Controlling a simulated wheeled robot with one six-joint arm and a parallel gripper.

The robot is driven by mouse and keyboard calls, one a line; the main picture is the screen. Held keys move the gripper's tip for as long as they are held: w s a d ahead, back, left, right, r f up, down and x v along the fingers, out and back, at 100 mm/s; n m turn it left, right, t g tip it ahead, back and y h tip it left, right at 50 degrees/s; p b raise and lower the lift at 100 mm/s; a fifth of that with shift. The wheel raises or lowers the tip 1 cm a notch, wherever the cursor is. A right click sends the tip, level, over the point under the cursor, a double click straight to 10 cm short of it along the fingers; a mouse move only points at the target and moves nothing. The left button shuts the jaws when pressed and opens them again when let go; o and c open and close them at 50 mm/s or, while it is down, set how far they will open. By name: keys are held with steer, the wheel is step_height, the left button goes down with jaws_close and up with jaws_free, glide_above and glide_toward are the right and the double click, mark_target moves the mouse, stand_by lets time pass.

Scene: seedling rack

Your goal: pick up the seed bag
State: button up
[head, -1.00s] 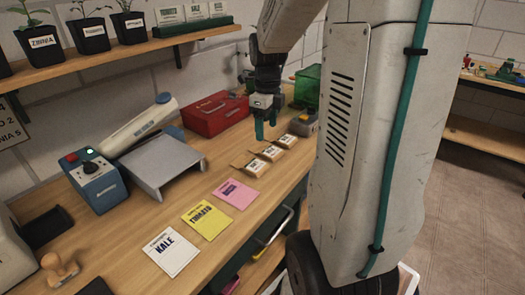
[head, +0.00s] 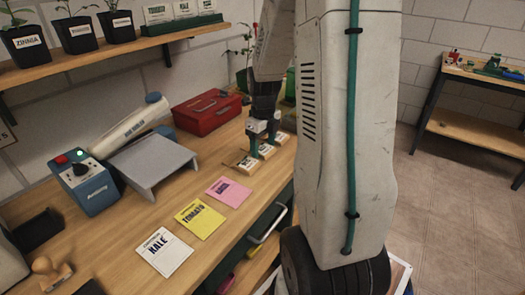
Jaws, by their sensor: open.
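Three small tan seed bags with white labels lie in a row on the wooden bench: a near one (head: 247,165), a middle one (head: 267,151) and a far one (head: 281,138). Their print is too small to read. My gripper (head: 262,145) points down over the row, its teal fingers apart. The fingers are low, around the middle bag or between it and the near one; I cannot tell which. Whether they touch a bag is unclear. No bag is visibly lifted.
A pink card (head: 228,191), a yellow tomato card (head: 199,218) and a white kale card (head: 164,251) lie nearer. A red toolbox (head: 207,111) stands behind, left of my gripper. A shelf (head: 120,48) hangs above.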

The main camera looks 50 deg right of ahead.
steer(key=c, duration=0.8)
steer(key=shift+o, duration=0.2)
steer(key=shift+r, duration=0.1)
